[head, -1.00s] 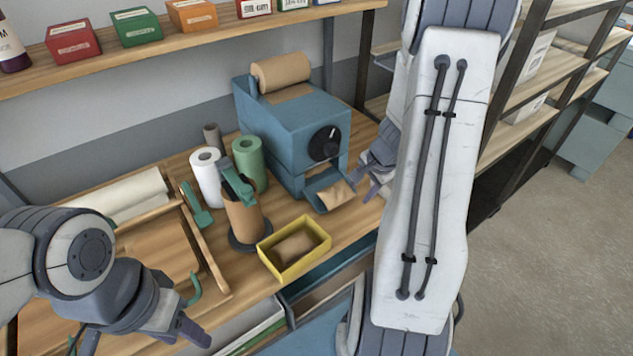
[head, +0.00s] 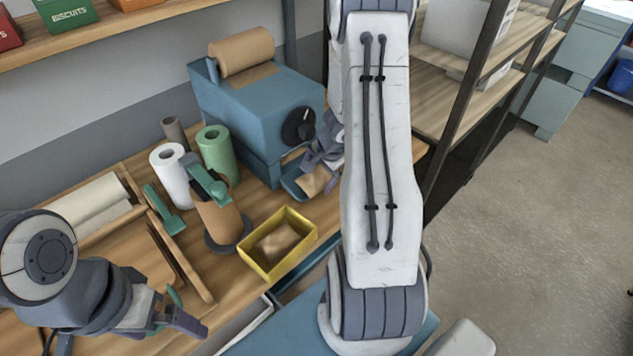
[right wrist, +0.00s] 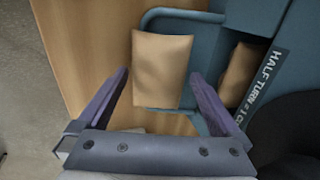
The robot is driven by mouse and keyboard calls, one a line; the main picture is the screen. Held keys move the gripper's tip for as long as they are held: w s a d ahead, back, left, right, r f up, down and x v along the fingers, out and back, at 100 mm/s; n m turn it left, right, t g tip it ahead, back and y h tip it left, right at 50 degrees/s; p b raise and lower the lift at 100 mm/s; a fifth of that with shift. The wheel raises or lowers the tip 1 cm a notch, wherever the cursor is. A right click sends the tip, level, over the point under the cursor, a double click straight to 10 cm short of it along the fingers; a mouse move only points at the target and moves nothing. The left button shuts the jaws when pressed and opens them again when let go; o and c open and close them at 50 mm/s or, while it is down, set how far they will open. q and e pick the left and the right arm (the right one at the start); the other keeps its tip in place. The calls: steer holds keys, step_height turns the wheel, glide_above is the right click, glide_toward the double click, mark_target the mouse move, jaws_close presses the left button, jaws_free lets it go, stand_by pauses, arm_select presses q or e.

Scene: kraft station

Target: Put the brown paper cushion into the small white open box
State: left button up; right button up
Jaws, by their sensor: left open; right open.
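A brown paper cushion (head: 314,181) lies on the blue outlet tray (right wrist: 150,20) of the paper machine. In the right wrist view the cushion (right wrist: 161,58) sits between and just beyond the finger tips. My right gripper (right wrist: 158,78) is open, its fingers on either side of the cushion's near end, not closed on it. In the head view my right gripper (head: 322,156) is partly hidden behind my right arm. My left gripper (head: 185,320) is open and empty at the lower left, far from the cushion.
A yellow box (head: 297,258) holding another brown cushion (head: 276,242) stands at the table's front edge. The blue machine (head: 250,115) is beside my right gripper. Another brown piece (right wrist: 240,76) shows inside its opening. Paper rolls (head: 217,155) stand left. Shelves (head: 475,100) stand right.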

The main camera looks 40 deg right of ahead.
steer(key=shift+w+f, duration=0.15)
steer(key=shift+f, duration=0.35)
steer(key=c, duration=1.1)
steer(key=shift+r, duration=0.15)
